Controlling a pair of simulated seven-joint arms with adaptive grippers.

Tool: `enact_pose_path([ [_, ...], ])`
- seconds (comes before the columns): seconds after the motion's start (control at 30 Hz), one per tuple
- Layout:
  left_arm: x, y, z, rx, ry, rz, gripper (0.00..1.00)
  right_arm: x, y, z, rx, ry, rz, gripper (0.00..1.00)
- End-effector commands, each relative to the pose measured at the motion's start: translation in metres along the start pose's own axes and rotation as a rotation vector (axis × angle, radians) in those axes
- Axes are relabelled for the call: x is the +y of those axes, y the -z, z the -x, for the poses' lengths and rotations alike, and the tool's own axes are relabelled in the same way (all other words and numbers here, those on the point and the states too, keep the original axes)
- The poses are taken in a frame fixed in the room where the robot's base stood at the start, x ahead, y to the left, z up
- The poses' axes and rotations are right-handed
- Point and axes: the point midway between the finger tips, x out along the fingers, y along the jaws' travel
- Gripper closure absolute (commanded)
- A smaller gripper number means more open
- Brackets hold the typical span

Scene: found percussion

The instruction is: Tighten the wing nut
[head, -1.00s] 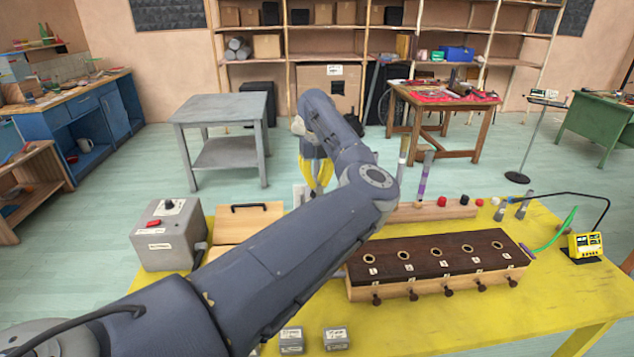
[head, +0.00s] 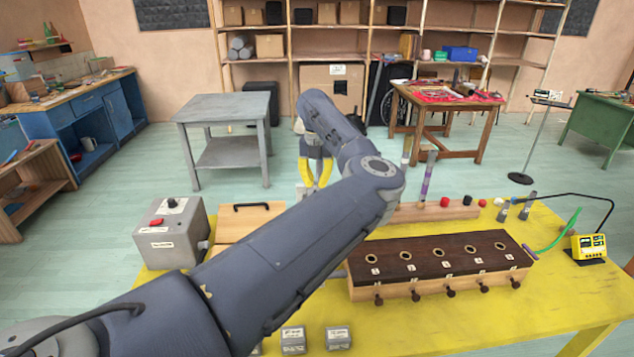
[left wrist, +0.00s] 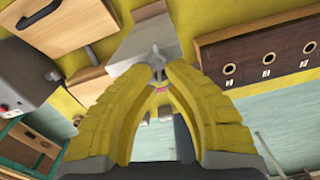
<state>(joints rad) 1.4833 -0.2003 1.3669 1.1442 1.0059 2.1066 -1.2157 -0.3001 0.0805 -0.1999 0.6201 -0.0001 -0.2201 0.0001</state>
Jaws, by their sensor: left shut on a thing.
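The wing nut (left wrist: 154,52) shows in the left wrist view as a small grey metal piece at the tips of my yellow fingers, by a pale grey block (left wrist: 142,72). My left gripper (left wrist: 157,72) is shut on it, with the fingertips close together around its lower part. In the head view my left gripper (head: 313,186) points down beyond the forearm at the table's far side. There the forearm hides most of the block and I cannot make out the nut. My right gripper is not in view.
A dark-topped wooden box (head: 440,254) with several round holes and front knobs stands right of my forearm. A grey control box (head: 170,238) and a wooden lid with a black handle (head: 252,216) are on the left. Small labelled blocks (head: 338,338) lie near the front of the yellow table (head: 480,320).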

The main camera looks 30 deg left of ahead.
Motion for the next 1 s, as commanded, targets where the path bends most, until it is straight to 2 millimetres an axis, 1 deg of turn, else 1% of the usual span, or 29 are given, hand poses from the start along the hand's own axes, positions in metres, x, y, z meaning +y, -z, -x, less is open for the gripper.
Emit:
enact_pose_path([
  [0.1,0.002,0.0,-0.002,0.002,0.002,-0.108,1.0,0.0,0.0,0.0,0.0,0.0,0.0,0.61],
  [0.23,0.004,0.0,-0.002,0.002,0.001,-0.193,1.0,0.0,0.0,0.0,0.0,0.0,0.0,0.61],
  [0.33,0.005,0.0,-0.002,0.003,0.001,-0.221,1.0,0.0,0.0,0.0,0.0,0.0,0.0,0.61],
  [0.67,0.005,0.0,-0.002,0.003,0.001,-0.235,1.0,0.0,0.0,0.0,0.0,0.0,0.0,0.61],
  [0.77,0.006,-0.001,-0.002,0.002,0.002,-0.301,1.0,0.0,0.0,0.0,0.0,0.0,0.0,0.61],
  [1.0,0.011,-0.002,-0.002,0.003,0.001,-0.514,1.0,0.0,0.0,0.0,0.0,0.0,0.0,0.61],
])
